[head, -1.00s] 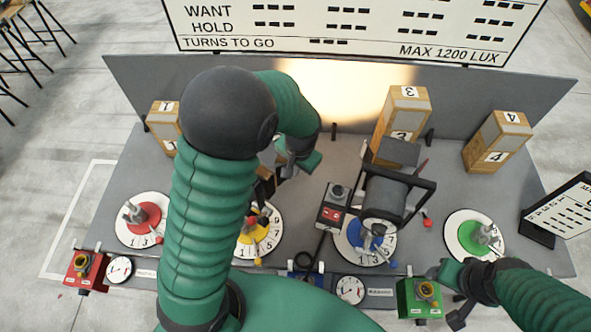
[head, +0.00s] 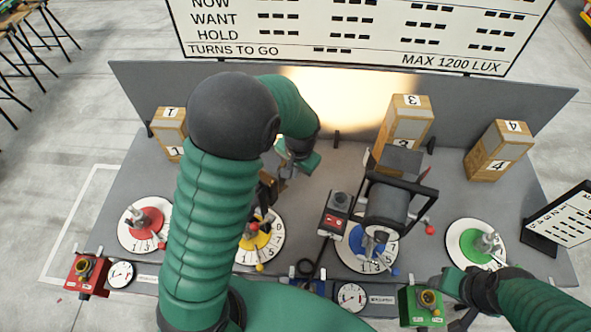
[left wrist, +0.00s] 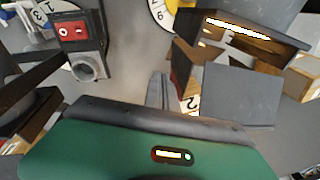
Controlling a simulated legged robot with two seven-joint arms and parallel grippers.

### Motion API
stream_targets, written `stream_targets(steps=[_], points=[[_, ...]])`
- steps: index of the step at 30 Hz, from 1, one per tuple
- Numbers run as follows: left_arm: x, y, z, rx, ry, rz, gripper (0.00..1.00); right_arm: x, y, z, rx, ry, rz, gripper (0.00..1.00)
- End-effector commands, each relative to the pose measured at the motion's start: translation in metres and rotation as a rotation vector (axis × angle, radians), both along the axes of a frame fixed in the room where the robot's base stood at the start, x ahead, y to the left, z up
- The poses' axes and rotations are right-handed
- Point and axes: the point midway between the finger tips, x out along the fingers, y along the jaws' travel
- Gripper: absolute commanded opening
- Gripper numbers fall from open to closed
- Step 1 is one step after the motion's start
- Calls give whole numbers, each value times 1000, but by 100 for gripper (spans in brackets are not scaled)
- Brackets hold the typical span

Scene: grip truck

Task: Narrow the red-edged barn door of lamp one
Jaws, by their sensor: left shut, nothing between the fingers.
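My left gripper (head: 288,170) points down over the table, left of the middle in the head view. In the left wrist view its grey fingers (left wrist: 158,90) are shut with nothing between them. Just right of them there is a lit lamp (left wrist: 235,32) with dark flaps. A dark red strip (left wrist: 178,82) shows on its near-left flap, apart from the fingers. In the head view my arm mostly hides this lamp. I cannot read which lamp number it bears. My right gripper (head: 462,310) is low at the right by the green box; its jaw opening is unclear.
A second dark lamp (head: 388,203) stands over the blue dial (head: 354,236). A box with a red switch (head: 338,211) is beside it. Numbered wooden blocks (head: 498,150) stand before the grey back wall. Red (head: 128,234), yellow (head: 272,250) and green (head: 460,240) dials sit along the front.

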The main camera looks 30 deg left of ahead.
Motion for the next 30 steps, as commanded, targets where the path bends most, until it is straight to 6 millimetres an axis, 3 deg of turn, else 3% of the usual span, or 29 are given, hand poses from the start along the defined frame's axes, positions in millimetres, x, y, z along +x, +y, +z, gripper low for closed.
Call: stream_targets(steps=[30], points=[[-2,21,1,0,1,0,0,0,0,4,0,0,0,55]])
